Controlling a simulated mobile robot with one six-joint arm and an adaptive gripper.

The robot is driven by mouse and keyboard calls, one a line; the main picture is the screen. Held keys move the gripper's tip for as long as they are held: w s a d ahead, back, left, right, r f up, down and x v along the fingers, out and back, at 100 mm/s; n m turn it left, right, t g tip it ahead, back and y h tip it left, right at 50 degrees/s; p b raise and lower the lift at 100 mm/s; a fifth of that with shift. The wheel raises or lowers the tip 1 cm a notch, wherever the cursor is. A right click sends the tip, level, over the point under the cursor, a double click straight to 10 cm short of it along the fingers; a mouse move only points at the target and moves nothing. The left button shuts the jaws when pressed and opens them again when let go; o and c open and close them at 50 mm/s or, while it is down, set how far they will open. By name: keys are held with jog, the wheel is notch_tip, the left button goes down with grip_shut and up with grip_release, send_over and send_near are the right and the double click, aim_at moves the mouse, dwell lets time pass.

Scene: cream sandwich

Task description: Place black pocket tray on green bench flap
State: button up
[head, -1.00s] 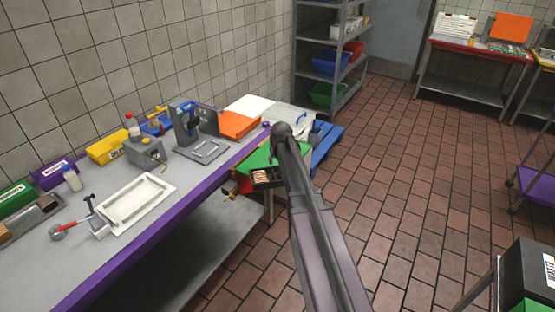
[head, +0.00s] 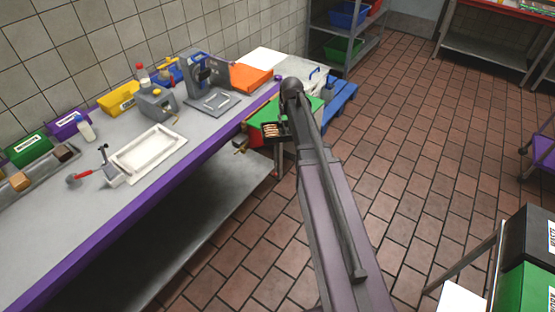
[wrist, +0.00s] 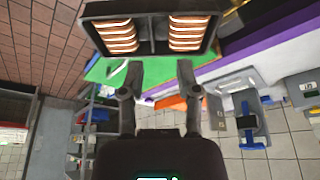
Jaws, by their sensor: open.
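The black pocket tray (head: 269,132) sits at the near edge of the green bench flap (head: 312,105) in the head view. Its two pockets hold orange-brown striped pieces, clear in the wrist view (wrist: 152,32). My gripper (wrist: 157,66) is open, its two fingers apart just short of the tray's near wall. The green flap (wrist: 112,70) shows behind the fingers in the wrist view. My arm hides part of the flap in the head view. I cannot tell whether the tray rests fully on the flap.
A long grey bench with a purple edge (head: 135,215) runs along the left wall. It carries a white tray (head: 147,150), a grey press (head: 208,80) and coloured bins. A blue pallet (head: 340,93) lies beyond the flap. The tiled floor on the right is largely clear.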

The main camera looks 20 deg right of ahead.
jog(key=s+a+g, duration=0.1)
jog(key=s+a, duration=0.3)
jog(key=s, duration=0.4)
jog(key=s+a+g, duration=0.1)
jog(key=s+a, duration=0.3)
jog(key=s, duration=0.5)
jog(key=s+a+f+n+g, duration=0.1)
jog(key=s+a, duration=0.3)
jog(key=s, duration=0.4)
jog(key=shift+s+a+g, duration=0.25)
jog(key=shift+a+g, duration=0.05)
jog(key=shift+g, duration=0.3)
